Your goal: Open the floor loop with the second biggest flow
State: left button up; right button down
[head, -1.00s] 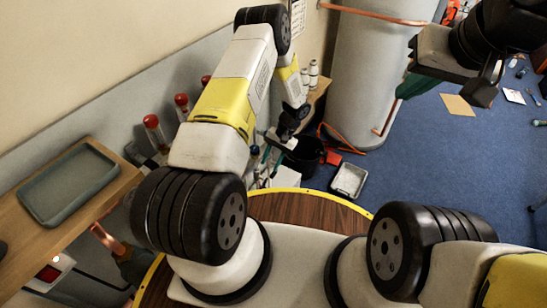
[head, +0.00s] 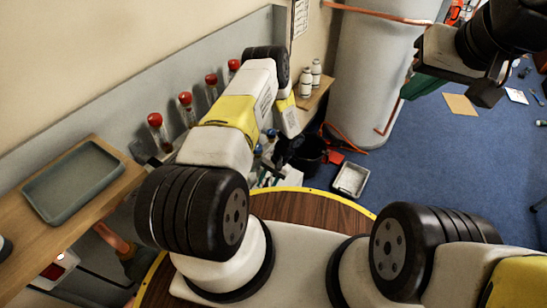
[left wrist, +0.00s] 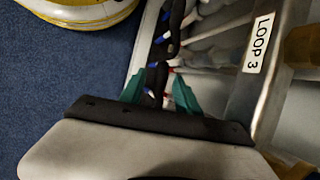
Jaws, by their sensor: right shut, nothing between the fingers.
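Several red-capped flow meters (head: 186,98) stand in a row along the grey wall panel, left of my left arm; their readings are too small to tell. In the left wrist view a label reading LOOP 3 (left wrist: 258,43) is on a metal bar. Left of the bar are dark valve handles (left wrist: 172,38) with blue and red marks. My left gripper (left wrist: 160,90) is open, its teal fingers on either side of a dark handle; I cannot tell whether they touch it. My right gripper (head: 416,86) is shut and empty, at the upper right, away from the manifold.
A wooden shelf with a grey tray (head: 74,180) is at left. White bottles (head: 311,78) stand on a shelf by the large grey cylinder (head: 370,75). A black bucket (head: 311,156) and a white tray (head: 351,180) are on the blue floor. Open carpet lies at right.

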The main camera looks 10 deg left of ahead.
pick_arm(q)
grip_shut()
dwell(1.4)
